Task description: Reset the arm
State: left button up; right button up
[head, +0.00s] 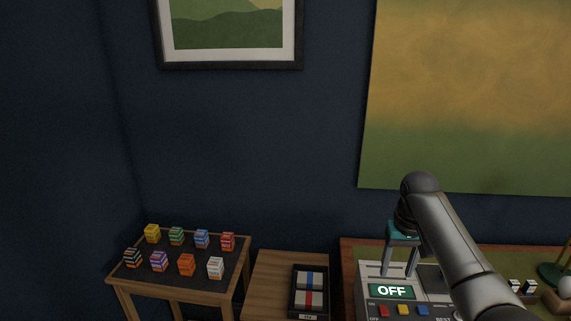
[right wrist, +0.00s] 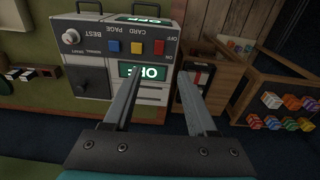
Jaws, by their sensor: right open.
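My right gripper (head: 400,262) is above the grey machine with the lit OFF display (head: 391,291), its fingers pointing down and apart, with nothing between them. In the right wrist view the two fingers (right wrist: 160,100) are spread in front of the machine (right wrist: 88,45), which appears upside down. The machine carries a red, a yellow and a blue button and a knob (right wrist: 71,37). My right arm comes in from the lower right and hides part of the machine in the head view. My left gripper is not in view.
A small table (head: 115,283) at the left holds several colored striped blocks. A wooden stand (head: 270,272) beside it bears a black tray (head: 294,300) with blue and red marked items. A lamp (head: 553,273) stands at the far right.

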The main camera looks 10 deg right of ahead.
jog(key=s+a+f+n+t, duration=0.1)
jog(key=s+a+f+n, duration=0.3)
jog(key=s+a+f, duration=0.9)
jog(key=s+a+r+t, duration=0.1)
jog(key=s+r, duration=0.1)
jog(key=s, duration=0.7)
jog(key=s+a+r+t, duration=0.1)
jog(key=s+r, duration=0.2)
jog(key=s, duration=0.5)
notch_tip(320, 180, down, 28)
jog(key=s+g+b, duration=0.1)
jog(key=s+b, duration=0.1)
jog(key=b, duration=0.4)
jog(key=s+d+f+g+b, duration=0.1)
jog(key=s+f+b, duration=0.2)
jog(key=s+f, duration=0.4)
jog(key=s+d+f+n+b, duration=0.1)
jog(key=s+f+b, duration=0.2)
jog(key=s+f, duration=0.5)
notch_tip(320, 180, down, 6)
jog(key=shift+d+r+g, duration=0.15)
jog(key=shift+d+g, duration=0.05)
jog(key=shift+g, duration=0.2)
